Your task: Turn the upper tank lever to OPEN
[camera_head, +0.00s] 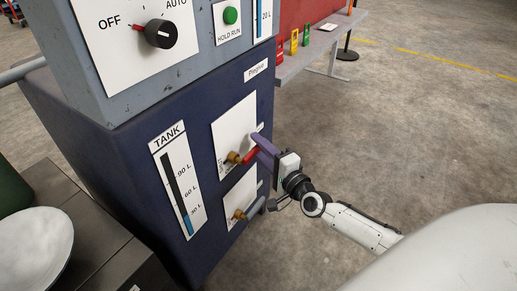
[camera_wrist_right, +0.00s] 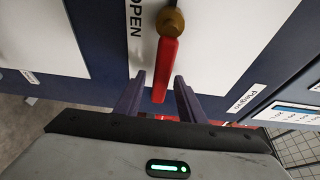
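The upper tank lever (camera_head: 249,155) has a red handle on a brass hub (camera_head: 234,157), mounted on a white plate on the dark blue cabinet side. My right gripper (camera_head: 264,147) is at the handle's outer end. In the right wrist view, the red handle (camera_wrist_right: 166,65) runs from the hub down between the two purple fingers (camera_wrist_right: 158,98) of my open right gripper. A gap shows on each side of the handle. The word OPEN (camera_wrist_right: 135,18) is printed left of the hub in that view. My left gripper is not in view.
A lower lever (camera_head: 254,208) with a grey-blue handle sits below on another plate. A TANK gauge (camera_head: 175,180) is to the left. Above is a grey panel with a selector knob (camera_head: 160,33) and green button (camera_head: 230,15). Open floor (camera_head: 410,120) lies to the right.

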